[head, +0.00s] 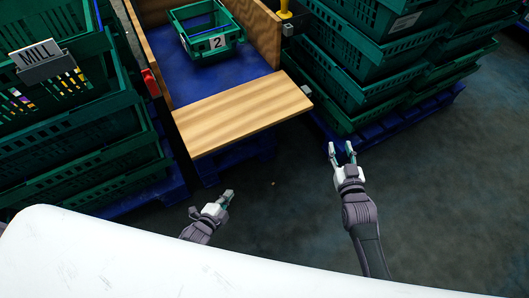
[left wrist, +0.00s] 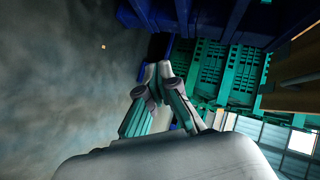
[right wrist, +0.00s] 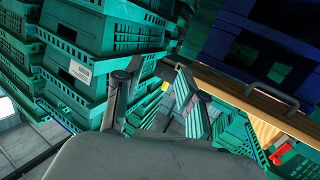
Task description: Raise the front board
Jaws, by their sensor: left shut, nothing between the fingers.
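The front board (head: 240,112) is a light wooden plank at the front of a wood-sided box with a blue floor (head: 215,75). It lies folded down, roughly flat, and sticks out towards me. My left gripper (head: 228,194) is below the board's near edge, apart from it; its fingertips (left wrist: 160,70) meet with nothing between them. My right gripper (head: 342,148) is to the right of the board and nearer to me, with its fingers apart and empty. In the right wrist view, a wooden edge with a dark handle (right wrist: 272,95) shows beyond the fingers (right wrist: 152,75).
Stacks of green crates stand left (head: 85,130) and right (head: 345,75), on blue pallets. A red part (head: 151,83) is at the box's left side. The grey floor (head: 285,215) between my grippers is clear.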

